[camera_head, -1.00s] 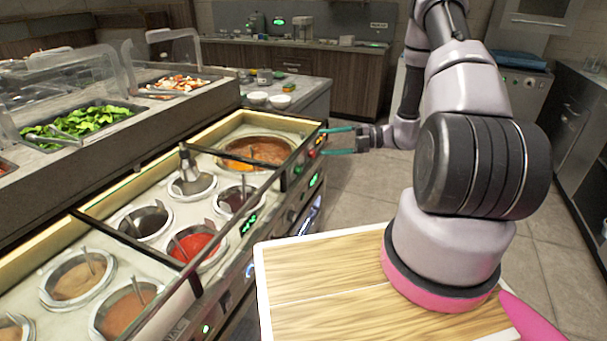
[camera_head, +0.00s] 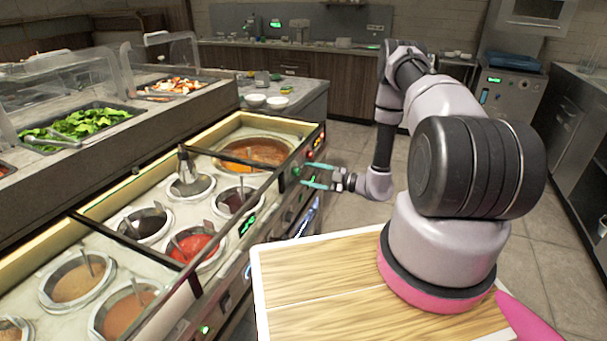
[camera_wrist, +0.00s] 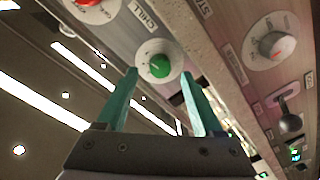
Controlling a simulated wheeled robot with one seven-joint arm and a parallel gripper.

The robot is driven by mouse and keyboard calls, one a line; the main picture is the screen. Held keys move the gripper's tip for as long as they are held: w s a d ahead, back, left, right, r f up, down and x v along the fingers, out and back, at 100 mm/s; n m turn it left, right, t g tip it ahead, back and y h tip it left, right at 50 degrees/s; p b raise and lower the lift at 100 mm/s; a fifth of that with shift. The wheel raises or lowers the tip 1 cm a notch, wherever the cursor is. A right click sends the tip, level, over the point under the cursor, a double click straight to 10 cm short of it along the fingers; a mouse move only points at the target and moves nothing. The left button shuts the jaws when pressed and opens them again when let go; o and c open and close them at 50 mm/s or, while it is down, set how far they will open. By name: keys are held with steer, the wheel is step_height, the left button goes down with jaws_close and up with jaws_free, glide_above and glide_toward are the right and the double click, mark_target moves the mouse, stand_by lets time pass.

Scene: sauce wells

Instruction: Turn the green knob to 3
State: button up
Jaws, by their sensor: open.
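The green knob (camera_wrist: 159,67) sits at the centre of a round pale dial on the counter's front panel, beside a label that reads CHILL. The dial marks are too small to read. The knob also shows as a small green spot in the head view (camera_head: 297,170). My gripper (camera_wrist: 159,77) is open, with its two teal fingers pointing at the panel on either side of the green knob. Nothing is between the fingers, and I cannot tell how far the tips are from the panel. In the head view, my gripper (camera_head: 304,175) is at the panel near its far end.
The sauce counter (camera_head: 110,185) holds several wells. Open floor (camera_head: 345,215) lies right of the panel.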

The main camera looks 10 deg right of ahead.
mark_target(297, 172)
steer(key=shift+x, duration=1.35)
jaws_close()
